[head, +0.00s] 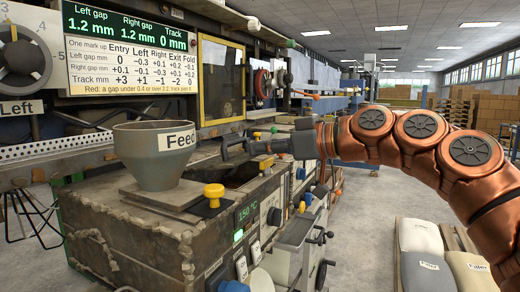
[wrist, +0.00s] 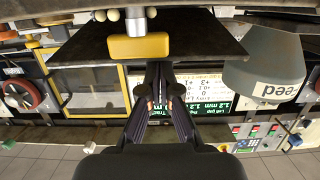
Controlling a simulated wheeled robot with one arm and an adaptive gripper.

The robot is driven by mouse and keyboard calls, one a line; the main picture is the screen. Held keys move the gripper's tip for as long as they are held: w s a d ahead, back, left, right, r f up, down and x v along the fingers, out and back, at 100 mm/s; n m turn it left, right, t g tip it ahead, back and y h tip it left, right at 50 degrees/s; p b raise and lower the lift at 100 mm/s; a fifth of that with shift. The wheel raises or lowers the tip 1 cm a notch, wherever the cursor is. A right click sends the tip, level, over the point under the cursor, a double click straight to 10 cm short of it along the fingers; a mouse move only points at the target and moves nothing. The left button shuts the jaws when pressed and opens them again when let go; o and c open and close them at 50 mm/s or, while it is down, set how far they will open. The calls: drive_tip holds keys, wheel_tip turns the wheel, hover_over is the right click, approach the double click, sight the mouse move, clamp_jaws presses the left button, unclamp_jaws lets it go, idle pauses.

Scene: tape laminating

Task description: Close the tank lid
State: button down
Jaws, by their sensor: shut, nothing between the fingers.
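The tank (head: 135,235) is a worn grey block with a dark, roughly square area (head: 240,172) in its top. I cannot tell from here whether that area is an open mouth or a dark lid. In the wrist view, which is upside down, a wide dark plate (wrist: 85,45) lies beyond my fingers. A yellow grip (wrist: 140,46) on a metal stem shows in front of it. A yellow piece (head: 266,162) also shows under my gripper in the head view. My gripper (head: 225,149) is shut and empty, pointing left over the tank's top; its fingers (wrist: 155,88) appear close to the yellow grip.
A grey Feed funnel (head: 160,155) stands on the tank, left of my gripper. A yellow knob (head: 213,192) sits on a black plate at the tank's front edge. A yellow-framed window (head: 221,85) is behind.

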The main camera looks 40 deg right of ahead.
idle(0.6)
wheel_tip(320, 180, up, 10)
drive_tip(key=shift+s, duration=0.15)
idle(0.6)
